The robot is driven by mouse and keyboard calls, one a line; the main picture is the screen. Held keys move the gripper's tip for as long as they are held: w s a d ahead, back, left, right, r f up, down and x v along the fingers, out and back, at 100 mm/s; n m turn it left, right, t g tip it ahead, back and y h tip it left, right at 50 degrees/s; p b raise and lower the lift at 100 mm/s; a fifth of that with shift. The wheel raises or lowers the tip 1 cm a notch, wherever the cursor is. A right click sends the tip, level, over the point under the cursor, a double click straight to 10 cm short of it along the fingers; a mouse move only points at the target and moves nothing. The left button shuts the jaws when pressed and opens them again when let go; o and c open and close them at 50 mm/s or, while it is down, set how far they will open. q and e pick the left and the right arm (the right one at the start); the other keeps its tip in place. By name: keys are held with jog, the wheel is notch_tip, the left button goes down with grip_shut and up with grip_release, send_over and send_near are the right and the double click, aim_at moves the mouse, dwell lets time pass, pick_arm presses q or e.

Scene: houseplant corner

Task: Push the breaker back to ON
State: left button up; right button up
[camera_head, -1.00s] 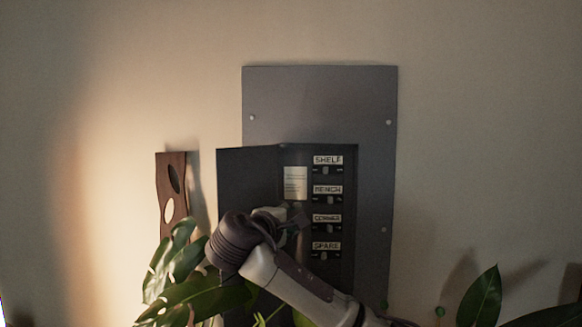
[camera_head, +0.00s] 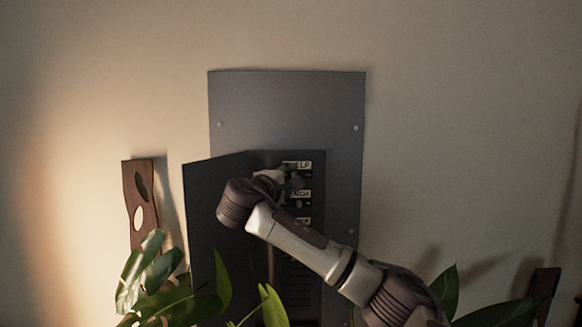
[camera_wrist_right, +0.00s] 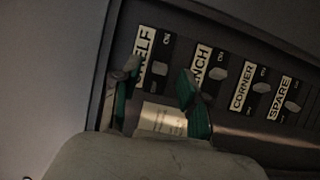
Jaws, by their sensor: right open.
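The breaker panel (camera_head: 285,110) is a grey plate on the wall with a dark recess of labelled breakers. In the right wrist view the SHELF breaker lever (camera_wrist_right: 160,68) appears farther from its ON mark than the BENCH lever (camera_wrist_right: 220,73), CORNER lever (camera_wrist_right: 262,88) and SPARE lever (camera_wrist_right: 292,106) from theirs. My right gripper (camera_head: 291,184) is at the recess, over the upper breakers. Its open, green-padded fingers (camera_wrist_right: 160,88) straddle the SHELF breaker in the picture; contact cannot be told. My arm hides the lower breakers in the head view. My left gripper is out of view.
The dark panel door (camera_head: 213,220) stands open left of the recess. A pale paper label (camera_wrist_right: 162,118) shows between my fingers. Leafy plants (camera_head: 150,280) fill the lower left, and a wooden piece with holes (camera_head: 132,195) stands by the wall.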

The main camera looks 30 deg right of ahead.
jog(key=shift+x, duration=0.8)
grip_shut()
jog(key=shift+f, duration=0.1)
